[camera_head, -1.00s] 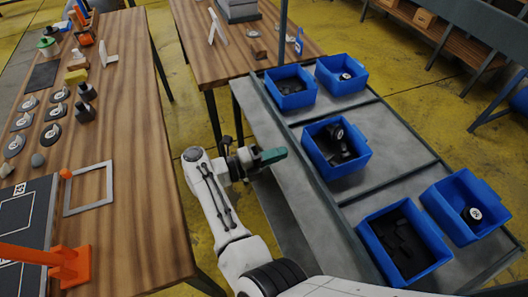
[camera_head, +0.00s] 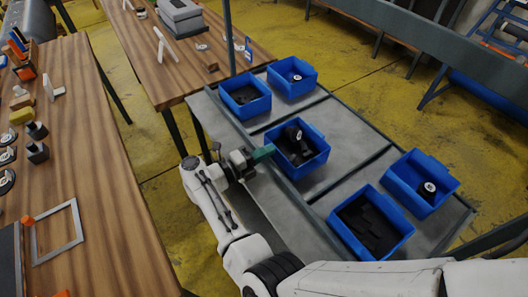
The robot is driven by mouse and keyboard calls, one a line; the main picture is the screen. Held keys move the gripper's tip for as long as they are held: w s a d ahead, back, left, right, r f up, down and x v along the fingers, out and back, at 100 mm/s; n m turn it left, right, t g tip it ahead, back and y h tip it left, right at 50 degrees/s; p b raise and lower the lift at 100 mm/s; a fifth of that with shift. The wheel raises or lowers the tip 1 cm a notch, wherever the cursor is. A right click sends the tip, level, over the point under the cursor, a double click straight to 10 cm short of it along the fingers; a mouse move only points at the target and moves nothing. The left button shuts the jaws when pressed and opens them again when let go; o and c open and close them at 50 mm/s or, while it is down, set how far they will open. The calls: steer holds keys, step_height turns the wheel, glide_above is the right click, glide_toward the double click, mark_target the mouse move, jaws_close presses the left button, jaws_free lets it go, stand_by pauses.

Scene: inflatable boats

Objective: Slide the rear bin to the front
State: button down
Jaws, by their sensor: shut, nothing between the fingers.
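Several blue open bins stand on a grey sloped rack (camera_head: 345,125) split into lanes by dark rails. The far lane holds a left bin (camera_head: 248,111) and a right bin (camera_head: 296,90). The middle lane holds one bin (camera_head: 311,166) at its left end, with dark parts inside. The near lane holds a left bin (camera_head: 386,246) with black blocks and a right bin (camera_head: 418,206) with a round part. My gripper (camera_head: 263,153), with green fingers, is shut and empty at the rack's left edge, just left of the middle bin. Whether it touches that bin is unclear.
A dark rail (camera_head: 272,164) runs along the rack's left edge and a post (camera_head: 228,40) rises at its far end. A wooden table (camera_head: 185,70) stands beyond. Another wooden table (camera_head: 95,170) with parts is on the left. The middle lane is clear right of its bin.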

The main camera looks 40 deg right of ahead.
mark_target(275, 155)
steer(key=d, duration=0.3)
steer(key=shift+s+d, duration=0.2)
steer(key=shift+s, duration=0.15)
steer(key=shift+a, duration=0.1)
steer(key=a+b, duration=0.1)
steer(key=a, duration=0.2)
steer(key=w+a, duration=0.1)
steer(key=a, duration=0.2)
steer(key=w+a+b, duration=0.1)
steer(key=a, duration=0.2)
steer(key=shift+a+f+b, duration=0.1)
steer(key=shift+a+b, duration=0.25)
steer(key=shift+a, duration=0.05)
steer(key=shift+w+a, duration=0.1)
steer(key=shift+a, duration=0.3)
steer(key=c, duration=1.8)
jaws_free()
steer(key=shift+c, duration=0.2)
